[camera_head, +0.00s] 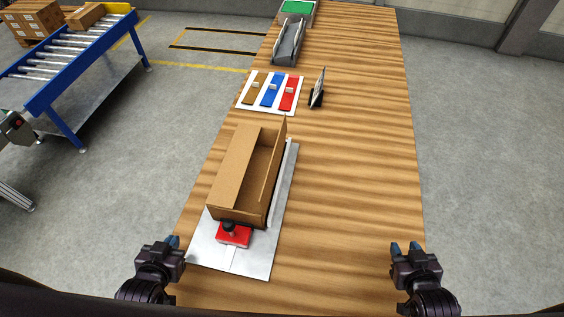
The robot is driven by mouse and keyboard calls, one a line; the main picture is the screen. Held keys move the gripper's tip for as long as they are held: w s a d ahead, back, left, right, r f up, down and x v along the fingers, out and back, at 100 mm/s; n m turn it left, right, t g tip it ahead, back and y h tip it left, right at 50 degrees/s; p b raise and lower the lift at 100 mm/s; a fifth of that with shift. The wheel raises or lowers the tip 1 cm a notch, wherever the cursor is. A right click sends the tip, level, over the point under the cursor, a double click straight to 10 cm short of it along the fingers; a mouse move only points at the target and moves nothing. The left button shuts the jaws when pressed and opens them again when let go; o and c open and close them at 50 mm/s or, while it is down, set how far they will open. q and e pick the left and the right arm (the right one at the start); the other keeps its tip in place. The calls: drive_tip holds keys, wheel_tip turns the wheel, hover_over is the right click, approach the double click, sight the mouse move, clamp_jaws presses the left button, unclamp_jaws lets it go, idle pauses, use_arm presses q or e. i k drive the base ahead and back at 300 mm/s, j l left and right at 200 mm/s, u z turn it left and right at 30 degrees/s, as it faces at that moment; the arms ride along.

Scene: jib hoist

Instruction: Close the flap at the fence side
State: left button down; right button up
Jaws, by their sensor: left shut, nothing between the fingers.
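An open brown cardboard box (215,204) stands on a grey metal plate (256,262) on the wooden table. Its left flap (238,160) lies flat over the left part of the top. The flap at the right, fence side (272,180) stands up, leaving a gap into the box. A pale fence strip (289,165) runs along the box's right side. A red block with a black knob (233,238) sits at the box's near end. My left gripper (168,243) is shut and empty, near and left of the plate. My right gripper (405,247) is open and empty, well right of the box.
Beyond the box lie a white board with brown, blue and red pieces (245,102), a small dark stand (317,90), a grey chute (288,42) and a green-topped tray (297,7). A blue roller conveyor (75,60) stands left. The table's right half is clear.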

sight(264, 196)
drive_tip(key=k+z, duration=0.45)
drive_tip(key=k, duration=0.2)
drive_tip(key=l+z, duration=0.2)
drive_tip(key=l, duration=0.3)
drive_tip(key=i+l+z, duration=0.1)
drive_tip(key=l+z, duration=0.15)
drive_tip(key=l, duration=0.25)
